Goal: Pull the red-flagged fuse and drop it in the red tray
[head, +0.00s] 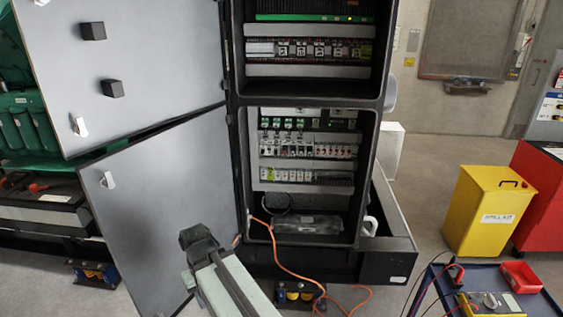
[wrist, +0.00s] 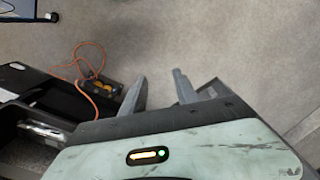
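The open cabinet (head: 310,211) holds rows of small fuses and breakers (head: 308,150) in its lower bay. Small red marks show among them, but I cannot tell which one is the red-flagged fuse. In the head view my gripper (head: 198,242) is in front of the cabinet, low and left of the fuse rows, touching nothing I can see.
Two grey cabinet doors (head: 150,215) stand open on the left. An orange cable (head: 283,265) runs from the cabinet to the floor. The blue trolley (head: 435,295) also carries a yellow meter (head: 490,304) with leads. A yellow bin (head: 487,215) and red cabinet (head: 540,200) stand at right.

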